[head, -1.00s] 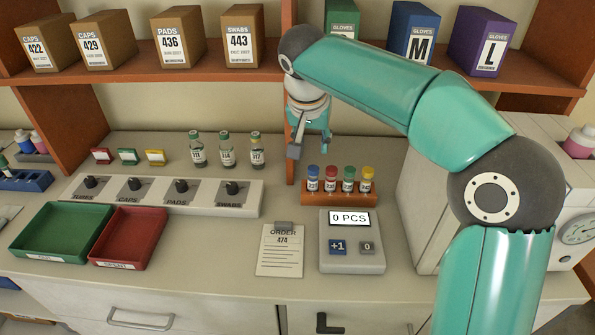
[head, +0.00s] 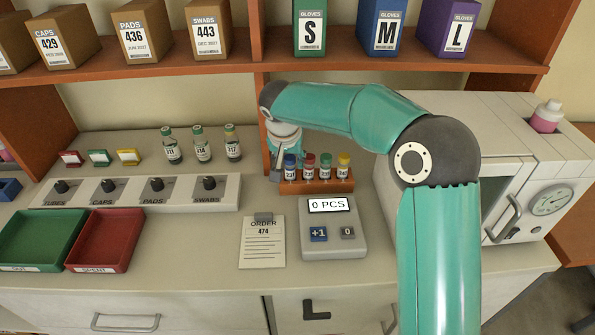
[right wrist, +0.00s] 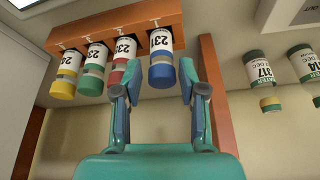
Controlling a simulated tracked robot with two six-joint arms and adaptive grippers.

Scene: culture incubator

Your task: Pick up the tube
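An orange rack (head: 330,187) holds a row of labelled tubes: a blue-capped tube (head: 290,168), a red-capped tube (head: 309,167), a green-capped tube (head: 326,167) and a yellow-capped tube (head: 343,166). My right gripper (head: 284,172) is at the rack's left end, by the blue-capped tube. In the right wrist view the gripper (right wrist: 158,88) is open, its fingers to either side of the blue-capped tube (right wrist: 161,72), which is labelled 231. I cannot tell whether a finger touches it. The left finger is close to the red-capped tube (right wrist: 118,76). My left gripper is not in view.
A counter device (head: 333,240) reading 0 PCS and an order sheet (head: 262,243) lie in front of the rack. A wooden upright (head: 265,135) stands close behind the gripper. Several bottles (head: 202,147) stand to the left. The incubator (head: 500,190) is at right.

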